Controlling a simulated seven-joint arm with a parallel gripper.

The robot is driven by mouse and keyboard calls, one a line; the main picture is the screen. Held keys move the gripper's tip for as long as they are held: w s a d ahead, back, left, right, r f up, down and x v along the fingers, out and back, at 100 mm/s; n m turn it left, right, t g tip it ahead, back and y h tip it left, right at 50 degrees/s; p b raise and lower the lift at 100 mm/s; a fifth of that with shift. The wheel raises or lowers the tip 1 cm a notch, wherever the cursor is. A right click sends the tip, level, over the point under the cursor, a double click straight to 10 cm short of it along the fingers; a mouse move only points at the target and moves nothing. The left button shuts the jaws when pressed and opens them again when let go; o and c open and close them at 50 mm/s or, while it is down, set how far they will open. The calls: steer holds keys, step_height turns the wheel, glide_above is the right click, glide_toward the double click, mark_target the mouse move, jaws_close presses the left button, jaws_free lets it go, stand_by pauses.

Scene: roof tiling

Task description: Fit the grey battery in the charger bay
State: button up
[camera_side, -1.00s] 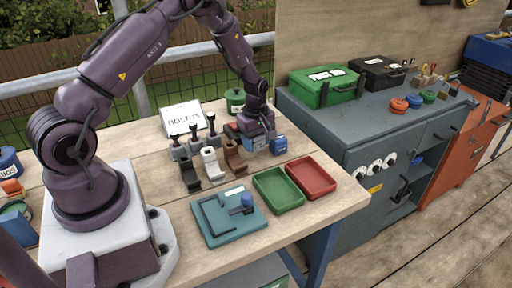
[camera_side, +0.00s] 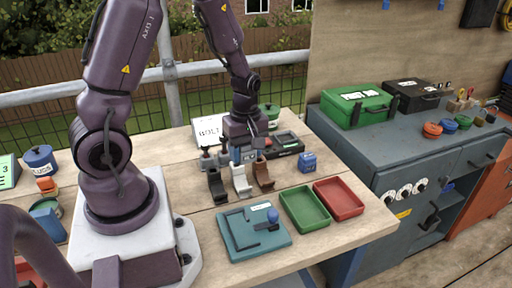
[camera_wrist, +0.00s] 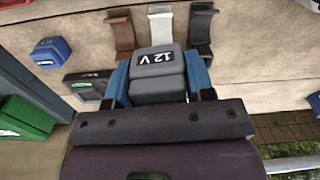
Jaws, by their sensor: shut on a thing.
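My gripper (camera_wrist: 160,86) is shut on the grey battery (camera_wrist: 157,63), marked "12 V", with one blue finger on each side of it. In the side view my gripper (camera_side: 242,152) is above the bench behind the row of hooks, and the battery is mostly hidden. The dark box that looks like the charger (camera_side: 289,144) lies to the right of my gripper, apart from it. In the wrist view a corner of the charger (camera_wrist: 84,88) shows left of the battery; most of its bay is hidden there.
A blue block (camera_side: 308,162) stands right of the charger. Black (camera_side: 218,190), white (camera_side: 241,182) and brown hooks (camera_side: 264,175) stand in front of my gripper. A teal board (camera_side: 238,240), green tray (camera_side: 303,210) and red tray (camera_side: 340,198) lie nearer the front edge.

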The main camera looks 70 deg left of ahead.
steer(key=shift+n, duration=0.4)
steer(key=w+a+f, duration=0.1)
steer(key=w+a, duration=0.1)
steer(key=w+a+f, duration=0.1)
steer(key=w+a, duration=0.1)
steer(key=w+a+f, duration=0.1)
steer(key=w+a, duration=0.1)
steer(key=a, duration=0.1)
steer(key=shift+w, duration=0.2)
steer(key=w+a, duration=0.5)
steer(key=w+a+f, duration=0.1)
steer(key=w+a, duration=0.1)
steer(key=shift+w+a, duration=0.15)
steer(key=shift+w, duration=0.25)
steer(key=w+a, duration=0.1)
steer(key=w+a+m, duration=0.1)
steer(key=w, duration=0.1)
steer(key=shift+a+r, duration=0.2)
steer(key=shift+r, duration=0.2)
step_height(320, 180, up, 3)
steer(key=w, duration=0.3)
steer(key=shift+m, duration=0.5)
steer(key=shift+s+a+f, duration=0.15)
steer(key=shift+s+f, duration=0.05)
steer(key=shift+f, duration=1.75)
steer(key=shift+s+a+f, duration=0.1)
steer(key=shift+s+f, duration=0.05)
steer(key=shift+f, duration=1.75)
